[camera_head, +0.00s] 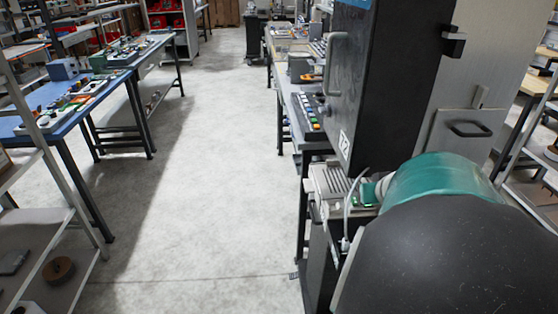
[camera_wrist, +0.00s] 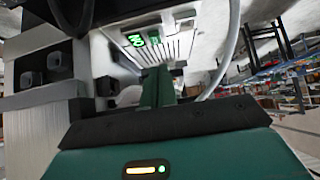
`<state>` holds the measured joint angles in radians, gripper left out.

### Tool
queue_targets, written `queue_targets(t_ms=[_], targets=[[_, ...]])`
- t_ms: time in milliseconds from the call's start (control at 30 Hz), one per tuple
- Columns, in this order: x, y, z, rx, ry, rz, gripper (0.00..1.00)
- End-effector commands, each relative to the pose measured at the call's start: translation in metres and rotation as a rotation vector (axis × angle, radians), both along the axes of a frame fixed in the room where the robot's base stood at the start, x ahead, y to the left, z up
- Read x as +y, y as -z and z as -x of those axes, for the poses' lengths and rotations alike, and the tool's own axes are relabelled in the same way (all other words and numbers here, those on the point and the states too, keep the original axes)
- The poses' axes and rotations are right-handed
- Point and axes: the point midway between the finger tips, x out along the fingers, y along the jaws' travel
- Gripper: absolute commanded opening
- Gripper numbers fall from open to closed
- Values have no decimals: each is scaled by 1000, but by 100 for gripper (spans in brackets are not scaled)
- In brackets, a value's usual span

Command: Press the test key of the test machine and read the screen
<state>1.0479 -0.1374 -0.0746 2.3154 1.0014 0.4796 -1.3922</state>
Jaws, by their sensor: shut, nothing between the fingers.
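The test machine, a pale box with a ribbed top (camera_head: 328,180), stands low at the right of the head view, beside my arm. In the wrist view its ribbed face (camera_wrist: 178,47) is at the top centre. Green lit digits show on a small dark screen (camera_wrist: 135,40), turned on their side, with a second lit patch (camera_wrist: 154,37) next to them. They are too small to read surely. My gripper (camera_wrist: 158,76) is shut and empty, its green fingers pointing at the ribbed face. Whether they touch it I cannot tell. I cannot make out the test key.
A tall dark cabinet with a handle (camera_head: 336,65) rises just behind the machine. A white cable (camera_head: 349,205) loops beside the machine. A panel with coloured buttons (camera_head: 309,113) lies on the bench beyond. The blue table (camera_head: 60,98) is at left; the floor between is clear.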

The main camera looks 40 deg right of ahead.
Motion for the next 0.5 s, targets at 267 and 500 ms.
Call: queue_targets(t_ms=[267,500], targets=[[-5,1,6,3,6,4,0],[-9,8,1,4,6,2,0]])
